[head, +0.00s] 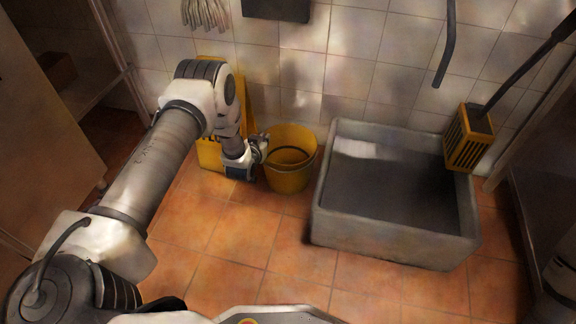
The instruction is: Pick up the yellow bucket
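The yellow bucket (289,172) stands upright on the tiled floor, against the back wall and left of the grey basin. Its open top faces up, and a dark curved band, perhaps its handle, shows inside the rim. My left gripper (262,148) is at the bucket's left rim. The fingers are small and partly overlap the rim, so I cannot tell whether they grip it. My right gripper is not in view.
A grey floor basin (385,240) stands right of the bucket. A yellow mop wringer (468,138) with a dark handle sits on its back right corner. A yellow panel (210,153) stands behind my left arm. Orange floor tiles in front are clear.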

